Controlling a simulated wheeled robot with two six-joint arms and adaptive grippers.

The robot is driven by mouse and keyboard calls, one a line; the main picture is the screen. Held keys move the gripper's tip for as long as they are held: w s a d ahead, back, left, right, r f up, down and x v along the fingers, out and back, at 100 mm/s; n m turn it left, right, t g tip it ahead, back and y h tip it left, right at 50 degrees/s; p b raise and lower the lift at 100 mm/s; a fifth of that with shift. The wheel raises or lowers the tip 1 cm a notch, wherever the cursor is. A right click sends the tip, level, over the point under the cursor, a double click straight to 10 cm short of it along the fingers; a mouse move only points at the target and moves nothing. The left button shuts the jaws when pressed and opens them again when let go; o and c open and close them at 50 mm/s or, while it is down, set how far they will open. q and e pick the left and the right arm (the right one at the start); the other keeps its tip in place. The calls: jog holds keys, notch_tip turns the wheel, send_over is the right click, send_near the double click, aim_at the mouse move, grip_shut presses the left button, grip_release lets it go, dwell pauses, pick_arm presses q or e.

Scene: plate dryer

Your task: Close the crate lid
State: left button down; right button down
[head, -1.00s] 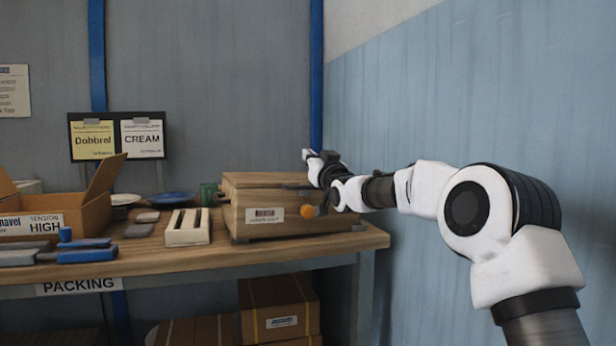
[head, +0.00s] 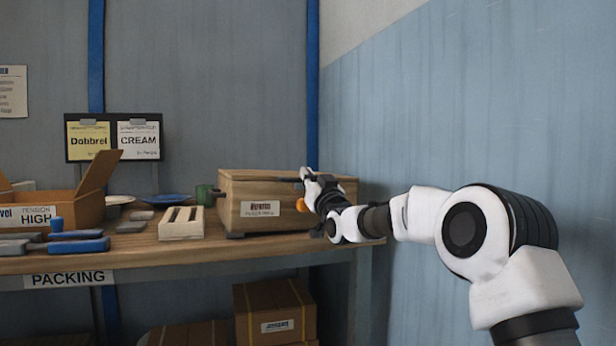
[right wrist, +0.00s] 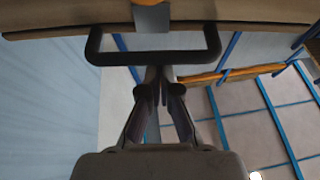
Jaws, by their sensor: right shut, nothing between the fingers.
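The wooden crate (head: 229,212) stands at the right end of the workbench, with a printed label on its front. Its lid (head: 250,175) lies across the top and looks level; a small gap under it is too fine to tell. An orange knob (head: 301,205) sits at the crate's front, and shows at the top of the right wrist view (right wrist: 152,3). My right gripper (head: 307,174) is shut and empty at the crate's front. In the right wrist view its fingertips (right wrist: 160,72) are close to a dark bar handle (right wrist: 155,58); contact is unclear. My left gripper is out of view.
Left of the crate are a pale slotted block (head: 181,222), a green mug (head: 205,195), an open cardboard box (head: 75,207) and blue-handled tools (head: 78,245). A blue wall (head: 450,130) stands close on the right. Boxes (head: 275,310) sit under the bench (head: 140,250).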

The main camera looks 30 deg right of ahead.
jog(key=shift+w+f, duration=0.1)
jog(key=shift+f, duration=0.15)
